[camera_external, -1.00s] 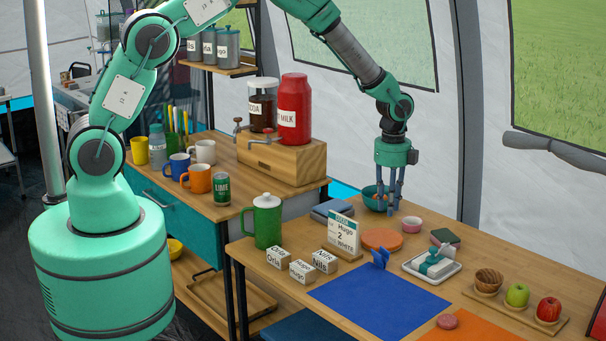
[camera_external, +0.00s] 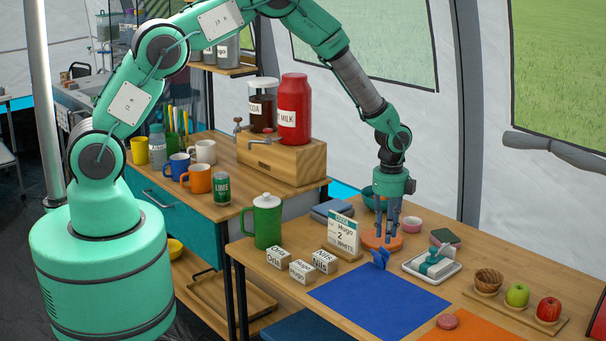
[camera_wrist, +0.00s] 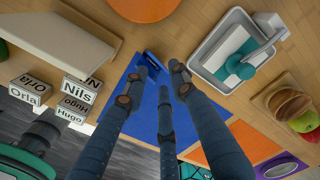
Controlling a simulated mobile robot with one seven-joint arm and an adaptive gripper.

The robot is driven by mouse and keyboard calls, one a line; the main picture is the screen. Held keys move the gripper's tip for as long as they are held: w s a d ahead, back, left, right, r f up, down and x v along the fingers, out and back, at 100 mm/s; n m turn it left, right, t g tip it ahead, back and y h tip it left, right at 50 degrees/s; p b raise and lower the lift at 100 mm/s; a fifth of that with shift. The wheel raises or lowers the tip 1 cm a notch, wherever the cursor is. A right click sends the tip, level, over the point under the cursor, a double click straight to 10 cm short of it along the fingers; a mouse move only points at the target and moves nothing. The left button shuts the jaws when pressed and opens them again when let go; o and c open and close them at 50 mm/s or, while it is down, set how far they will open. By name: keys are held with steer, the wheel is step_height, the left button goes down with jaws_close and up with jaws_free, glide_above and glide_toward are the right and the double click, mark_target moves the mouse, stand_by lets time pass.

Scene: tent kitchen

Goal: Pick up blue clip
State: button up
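The blue clip (camera_external: 380,258) stands at the far edge of the blue mat (camera_external: 376,304) on the wooden table. In the wrist view the clip (camera_wrist: 153,60) shows just beyond my fingertips, near the mat's edge, partly hidden by a finger. My gripper (camera_external: 388,238) points down, above and slightly behind the clip, over the orange disc. In the wrist view its three fingers (camera_wrist: 164,80) are spread apart with nothing between them. My gripper does not appear to touch the clip.
A white tray (camera_external: 410,266) with a teal-and-white item is right of the clip. A sign stand (camera_external: 343,232) and name blocks (camera_external: 302,270) are to the left. The blue mat is clear in front.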

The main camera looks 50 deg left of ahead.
mark_target(377, 259)
steer(key=shift+a+f+b, duration=0.2)
steer(key=shift+f+b, duration=0.25)
steer(key=shift+f, duration=2.15)
jaws_close()
